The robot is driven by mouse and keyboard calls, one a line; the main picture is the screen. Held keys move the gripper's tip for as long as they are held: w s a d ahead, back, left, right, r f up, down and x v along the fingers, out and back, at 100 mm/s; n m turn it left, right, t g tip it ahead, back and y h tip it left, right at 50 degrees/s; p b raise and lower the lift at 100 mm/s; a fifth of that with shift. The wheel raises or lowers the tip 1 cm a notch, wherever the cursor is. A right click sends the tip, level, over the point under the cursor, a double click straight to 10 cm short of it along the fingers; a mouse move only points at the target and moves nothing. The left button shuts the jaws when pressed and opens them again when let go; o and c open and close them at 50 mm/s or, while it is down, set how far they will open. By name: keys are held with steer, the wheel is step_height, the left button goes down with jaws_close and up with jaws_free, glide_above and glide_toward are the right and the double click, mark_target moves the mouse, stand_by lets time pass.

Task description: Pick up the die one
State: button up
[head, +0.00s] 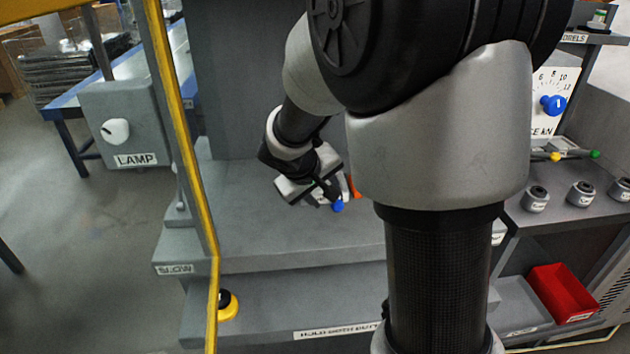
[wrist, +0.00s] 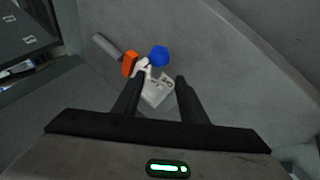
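In the wrist view a small item lies on the grey surface: a white block with a dark marking (wrist: 157,91), a blue ball (wrist: 159,56), an orange part (wrist: 130,64) and a grey rod (wrist: 107,46). I cannot tell which of these is die one, or whether they are joined. My gripper (wrist: 158,80) is open, its two dark fingers apart on either side of the white block. In the head view my gripper (head: 326,193) is low over the grey shelf, with the blue ball (head: 338,206) and orange part (head: 354,187) at its fingers; the rest is hidden.
A yellow frame post (head: 190,150) stands left of my arm, near a LAMP box (head: 125,125). A yellow-based button (head: 229,306) is on the lower step. The shelf left of my gripper is clear.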

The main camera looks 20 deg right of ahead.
mark_target(317, 194)
steer(key=x, duration=0.5)
steer(key=shift+w+d+r+b, duration=0.1)
steer(key=shift+w+d+b, duration=0.15)
steer(key=shift+d+b, duration=0.1)
steer(key=shift+a, duration=0.1)
jaws_close()
stand_by(0.9)
steer(key=shift+r, duration=0.15)
